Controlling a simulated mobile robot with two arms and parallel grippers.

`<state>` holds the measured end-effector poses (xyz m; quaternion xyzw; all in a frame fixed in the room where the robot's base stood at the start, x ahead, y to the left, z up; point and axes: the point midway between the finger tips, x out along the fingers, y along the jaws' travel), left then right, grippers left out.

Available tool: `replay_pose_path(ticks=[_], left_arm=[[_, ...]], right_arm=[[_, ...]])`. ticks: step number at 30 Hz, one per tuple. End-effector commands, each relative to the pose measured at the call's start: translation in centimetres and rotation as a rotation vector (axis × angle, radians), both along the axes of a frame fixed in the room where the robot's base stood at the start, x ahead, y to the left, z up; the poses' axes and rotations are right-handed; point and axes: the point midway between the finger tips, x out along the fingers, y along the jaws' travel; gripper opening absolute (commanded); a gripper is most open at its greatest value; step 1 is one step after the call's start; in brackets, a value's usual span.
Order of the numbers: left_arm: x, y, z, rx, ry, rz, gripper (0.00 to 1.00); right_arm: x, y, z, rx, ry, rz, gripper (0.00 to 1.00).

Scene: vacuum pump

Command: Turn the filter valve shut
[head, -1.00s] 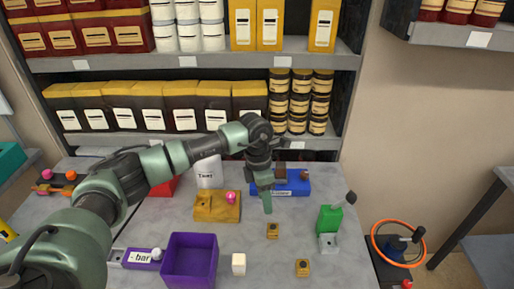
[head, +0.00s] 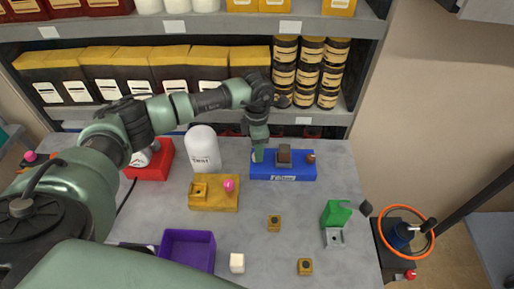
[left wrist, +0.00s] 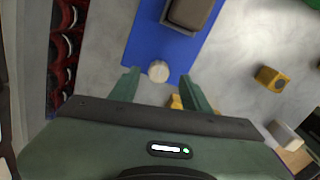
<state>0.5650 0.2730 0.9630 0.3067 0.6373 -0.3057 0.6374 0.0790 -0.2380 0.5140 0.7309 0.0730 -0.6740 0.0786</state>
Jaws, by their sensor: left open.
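The blue filter plate (head: 297,171) lies at the back of the table, with a small label on its front that is hard to read. A brown-grey block (head: 284,157) stands on its middle. My left gripper (head: 257,155) points down at the plate's left end. In the left wrist view, a pale round knob (left wrist: 158,71) on the plate's end lies ahead between the open fingers (left wrist: 160,85), with room on both sides. I cannot tell whether the fingertips reach down to its height. In the head view the gripper hides the knob. My right gripper is not in view.
A white rounded canister (head: 203,148) and yellow block (head: 214,203) with a pink knob stand left of the plate. A red box (head: 150,165) is farther left. Jars (head: 312,70) fill the shelf behind. A green part (head: 336,213) stands at right.

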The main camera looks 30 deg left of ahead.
Motion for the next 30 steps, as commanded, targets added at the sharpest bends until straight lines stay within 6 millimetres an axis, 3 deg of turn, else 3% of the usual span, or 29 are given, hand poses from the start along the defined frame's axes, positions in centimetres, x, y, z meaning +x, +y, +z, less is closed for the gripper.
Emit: replay_pose_path(ticks=[6,14,15,20,30], left_arm=[[0.0,0.0,-2.1,0.000,0.001,0.000,0.47],[0.0,0.0,-2.4,-0.001,-0.001,0.001,0.47],[0.0,0.0,-2.3,-0.001,-0.001,0.001,0.45],[0.0,0.0,-2.3,-0.001,-0.001,0.001,0.00],[0.1,0.0,-2.5,0.000,-0.001,-0.029,0.00]], right_arm=[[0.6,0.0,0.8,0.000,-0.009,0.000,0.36],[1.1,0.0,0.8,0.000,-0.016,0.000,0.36],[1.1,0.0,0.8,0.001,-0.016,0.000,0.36],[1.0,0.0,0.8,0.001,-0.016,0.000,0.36],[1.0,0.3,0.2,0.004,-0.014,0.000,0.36]])
